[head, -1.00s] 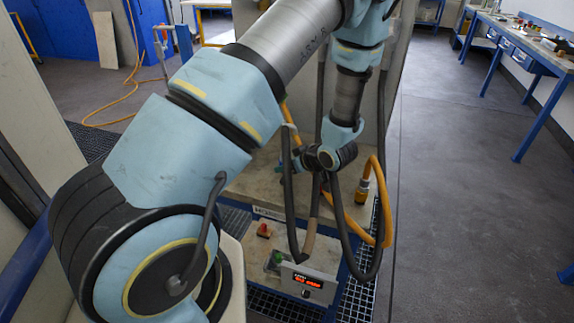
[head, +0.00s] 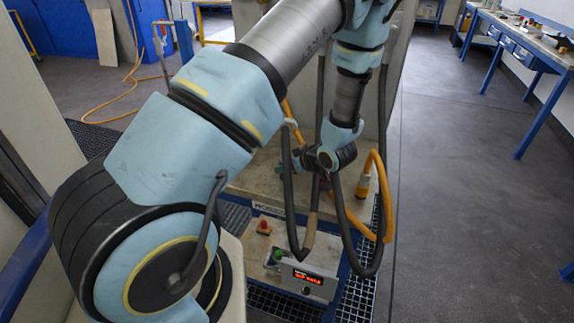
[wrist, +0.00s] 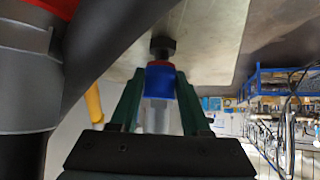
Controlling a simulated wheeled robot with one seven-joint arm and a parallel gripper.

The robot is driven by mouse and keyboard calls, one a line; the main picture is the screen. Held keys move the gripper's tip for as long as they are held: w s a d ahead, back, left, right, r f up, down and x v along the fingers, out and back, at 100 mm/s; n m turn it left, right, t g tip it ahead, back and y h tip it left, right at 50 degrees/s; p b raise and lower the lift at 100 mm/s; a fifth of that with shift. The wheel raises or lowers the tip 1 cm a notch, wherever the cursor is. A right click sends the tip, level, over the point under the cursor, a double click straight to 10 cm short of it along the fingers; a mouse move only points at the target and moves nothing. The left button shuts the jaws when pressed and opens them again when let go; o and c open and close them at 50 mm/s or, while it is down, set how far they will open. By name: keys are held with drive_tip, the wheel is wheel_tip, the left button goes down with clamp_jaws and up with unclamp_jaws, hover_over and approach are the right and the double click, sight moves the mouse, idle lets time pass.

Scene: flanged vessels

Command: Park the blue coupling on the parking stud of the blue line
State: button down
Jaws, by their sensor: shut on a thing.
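In the wrist view, my gripper (wrist: 158,108) has its two green fingers shut on the blue coupling (wrist: 158,79). The coupling has a blue body, a red ring at its far end and a pale shank between the fingers. A black stud (wrist: 163,46) stands out from a pale plate, in line with the red ring. The coupling's end appears to be at the stud, but I cannot tell whether it is seated on it or just short of it. In the head view, my arm and the hoses largely hide the gripper and coupling.
A yellow hose (head: 388,205) loops from a yellow coupling (head: 363,186) on the stand's top, beside my wrist. Dark hoses hang in front. Below are a red button (head: 263,226) and a lit display box (head: 307,279). Open floor (head: 455,190) lies to the right.

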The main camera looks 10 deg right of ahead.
drive_tip(key=shift+f+b, duration=0.5)
drive_tip(key=shift+f, duration=0.35)
drive_tip(key=shift+c, duration=1.4)
unclamp_jaws()
drive_tip(key=b+v, duration=0.2)
drive_tip(key=v, duration=0.9)
drive_tip(key=w+a+r+m+g+h, duration=0.2)
drive_tip(key=w+a+r+m+h, duration=0.1)
drive_tip(key=w+r+h, duration=0.3)
drive_tip(key=s+a+r+m+g, duration=0.2)
drive_tip(key=s+a, duration=0.4)
drive_tip(key=a, duration=0.3)
drive_tip(key=s+a+r+m+g, duration=0.2)
drive_tip(key=s+a, duration=0.4)
drive_tip(key=a, duration=0.3)
drive_tip(key=shift+r+g+y, duration=0.3)
drive_tip(key=shift+r+g, duration=0.2)
drive_tip(key=shift+r, duration=0.3)
